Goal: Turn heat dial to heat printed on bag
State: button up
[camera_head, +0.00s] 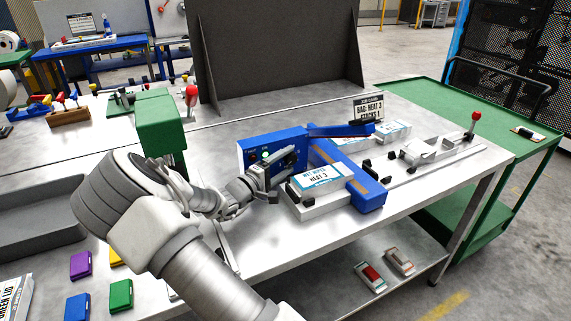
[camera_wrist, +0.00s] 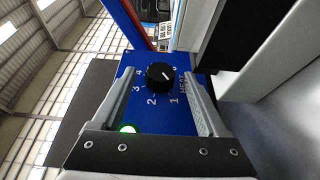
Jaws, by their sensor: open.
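The black heat dial (camera_wrist: 160,75) is on a blue panel in the wrist view, with white numbers around it. A light mark on its knob points to the upper right, away from the 3; the exact number is hard to read. My gripper (camera_wrist: 158,80) is open, its two fingers on either side of the dial; I cannot tell whether they touch it. In the head view the gripper is in front of the blue sealer (camera_head: 253,150), hiding the dial. A white bag (camera_head: 318,176) labelled "WET WIPES HEAT 3" lies beside it.
A sign (camera_head: 369,108) reads "BAG: HEAT 3 STACKS 1". A green light (camera_wrist: 127,129) glows on the panel. The sealer's blue arm (camera_head: 340,131) stretches right over the bench. More white bags (camera_head: 393,131) lie behind. A red-knobbed lever (camera_head: 475,118) stands at right.

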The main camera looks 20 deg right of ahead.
grip_shut()
dwell(0.4)
jog(key=shift+r+p, duration=0.25)
jog(key=shift+p, duration=0.35)
